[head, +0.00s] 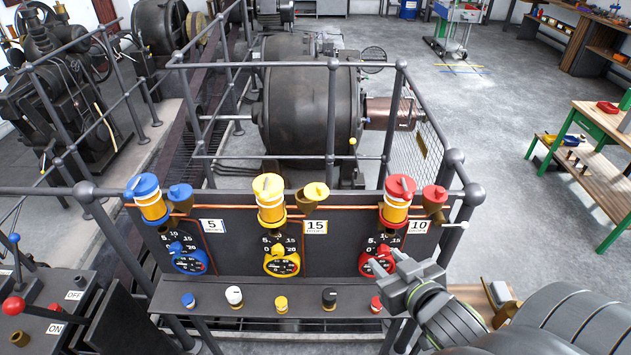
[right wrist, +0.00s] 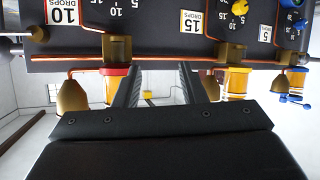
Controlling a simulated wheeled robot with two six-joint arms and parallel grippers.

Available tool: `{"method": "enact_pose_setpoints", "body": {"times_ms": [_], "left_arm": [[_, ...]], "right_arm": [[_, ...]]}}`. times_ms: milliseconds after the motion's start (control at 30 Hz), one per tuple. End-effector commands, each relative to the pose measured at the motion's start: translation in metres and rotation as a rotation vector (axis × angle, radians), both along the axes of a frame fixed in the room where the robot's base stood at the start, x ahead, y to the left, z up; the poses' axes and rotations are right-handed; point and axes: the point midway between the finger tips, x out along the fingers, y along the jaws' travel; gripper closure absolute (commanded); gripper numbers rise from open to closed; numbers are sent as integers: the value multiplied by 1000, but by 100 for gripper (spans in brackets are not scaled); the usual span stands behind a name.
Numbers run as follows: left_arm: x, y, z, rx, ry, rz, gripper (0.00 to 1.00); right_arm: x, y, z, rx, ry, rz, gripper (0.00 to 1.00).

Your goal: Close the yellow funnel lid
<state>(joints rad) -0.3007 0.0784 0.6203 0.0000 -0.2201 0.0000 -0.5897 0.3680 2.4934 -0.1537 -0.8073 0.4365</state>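The yellow funnel lid (head: 317,190) shows in the head view, to the right of the yellow-capped oiler (head: 270,198). It sits offset to the right over its brown funnel (head: 303,203), leaving the funnel's left part uncovered, so it looks open. My right gripper (head: 380,260) is in front of the panel near the red dial, below and right of the yellow funnel, apart from it. In the upside-down right wrist view the right gripper's two fingers (right wrist: 168,85) stand apart with nothing held between them. A brass funnel (right wrist: 211,88) is partly hidden by the right finger. My left gripper is not in view.
Blue (head: 180,192) and red (head: 435,194) funnel lids flank the yellow one. The red-capped oiler (head: 397,198) stands between the yellow and red funnels. A ledge (head: 255,300) with several knobs runs below the dials. A railing (head: 400,110) and dynamo (head: 305,95) stand behind the panel.

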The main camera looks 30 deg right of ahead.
Motion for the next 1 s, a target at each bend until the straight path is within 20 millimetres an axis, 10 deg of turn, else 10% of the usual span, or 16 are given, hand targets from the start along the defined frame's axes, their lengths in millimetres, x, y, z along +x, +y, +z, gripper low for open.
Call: {"method": "enact_pose_setpoints", "body": {"times_ms": [333,1000], "left_arm": [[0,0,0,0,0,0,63],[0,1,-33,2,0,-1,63]], "right_arm": [[19,32,81,64,-389,245,62],[72,41,85,75,-426,275,62]]}}
